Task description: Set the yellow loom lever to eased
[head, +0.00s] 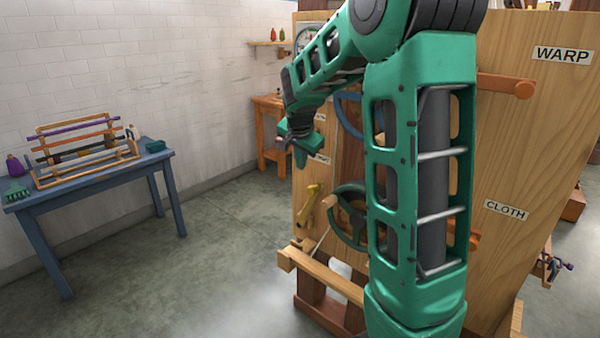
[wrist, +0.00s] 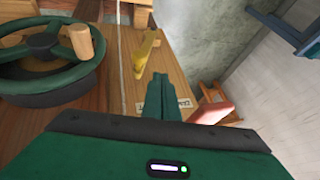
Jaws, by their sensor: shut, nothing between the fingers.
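The yellow lever (head: 308,207) is on the left edge of the wooden loom's panel, low down, tilted with its upper end to the right. It also shows in the wrist view (wrist: 147,47), just beyond my fingertips. My gripper (head: 300,153) is above the lever in the head view, apart from it. In the wrist view my gripper (wrist: 160,85) has its green fingers together and holds nothing. A small white label (wrist: 176,104) on the panel is partly hidden by the fingers, and I cannot read it.
A dark green handwheel (head: 350,215) with a wooden knob is right of the lever. A wooden beam (head: 322,276) juts out below. A blue table (head: 95,180) with a rack of rods stands at left. The floor between is clear. My arm hides part of the loom.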

